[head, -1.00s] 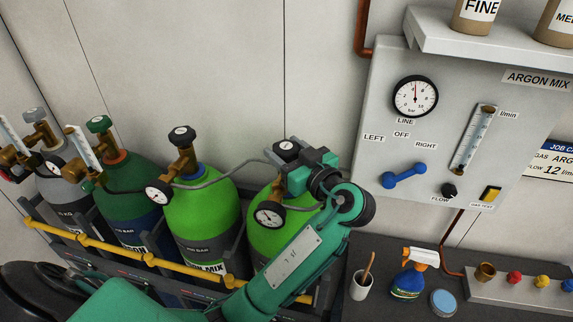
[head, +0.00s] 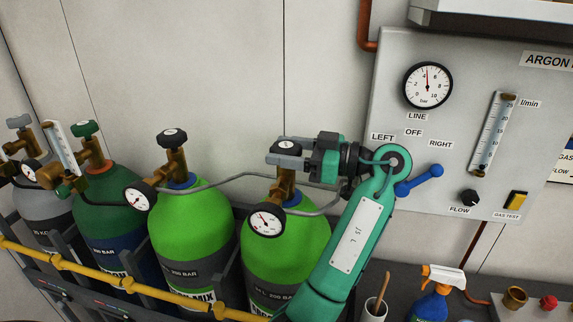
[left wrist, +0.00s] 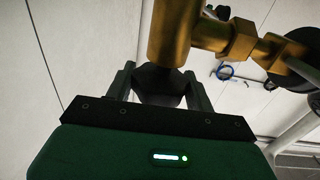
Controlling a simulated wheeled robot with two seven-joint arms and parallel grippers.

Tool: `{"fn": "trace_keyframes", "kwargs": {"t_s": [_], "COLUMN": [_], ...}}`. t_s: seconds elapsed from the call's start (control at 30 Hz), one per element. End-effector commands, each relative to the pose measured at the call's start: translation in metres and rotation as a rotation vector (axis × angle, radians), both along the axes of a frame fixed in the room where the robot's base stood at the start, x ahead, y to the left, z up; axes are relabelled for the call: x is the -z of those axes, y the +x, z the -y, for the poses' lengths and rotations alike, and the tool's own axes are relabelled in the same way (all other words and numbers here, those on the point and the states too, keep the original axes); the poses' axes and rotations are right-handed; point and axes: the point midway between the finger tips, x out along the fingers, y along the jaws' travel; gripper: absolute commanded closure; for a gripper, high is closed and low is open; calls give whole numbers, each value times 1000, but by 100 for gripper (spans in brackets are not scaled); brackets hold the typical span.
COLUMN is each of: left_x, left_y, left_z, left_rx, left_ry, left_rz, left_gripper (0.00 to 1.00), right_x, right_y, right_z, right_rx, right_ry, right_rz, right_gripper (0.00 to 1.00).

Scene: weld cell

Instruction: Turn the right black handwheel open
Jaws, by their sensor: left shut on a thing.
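The right black handwheel (head: 287,144) tops the brass valve of the right bright-green cylinder (head: 283,236). My left gripper (head: 284,153) comes from the right, and its grey fingers lie on both sides of the handwheel, shut on it. In the left wrist view the black handwheel (left wrist: 160,84) sits between the two fingers, beside the brass valve body (left wrist: 169,35). The fingers partly hide the wheel in the head view. My right gripper is not in view.
Another bright-green cylinder (head: 190,240) with a black handwheel (head: 172,138) stands to the left. A pressure gauge (head: 266,221) and grey hose are close below my gripper. A yellow rail (head: 132,284) runs in front. The wall panel (head: 391,60) is at right, with a blue lever (head: 420,181).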

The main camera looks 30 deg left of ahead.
Motion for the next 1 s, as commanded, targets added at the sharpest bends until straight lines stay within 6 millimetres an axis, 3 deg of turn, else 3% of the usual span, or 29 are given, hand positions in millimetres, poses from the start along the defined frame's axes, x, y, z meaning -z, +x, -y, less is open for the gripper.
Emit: {"fn": "trace_keyframes", "kwargs": {"t_s": [0.2,0.77,0.8,0.87,1.0], "left_x": [1,-1,-1,-1,-1], "left_y": [0,0,0,0,0], "left_z": [0,0,0,0,0], "left_rx": [-73,-98,-98,-98,-98], "left_ry": [0,1,1,1,1], "left_rz": [2,2,2,2,1], "left_gripper": [69,69,38,27,25], "right_x": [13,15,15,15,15], "right_y": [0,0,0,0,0], "right_z": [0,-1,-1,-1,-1], "right_rx": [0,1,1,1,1], "right_ry": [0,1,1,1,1], "right_rz": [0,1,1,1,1], "right_gripper": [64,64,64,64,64]}}
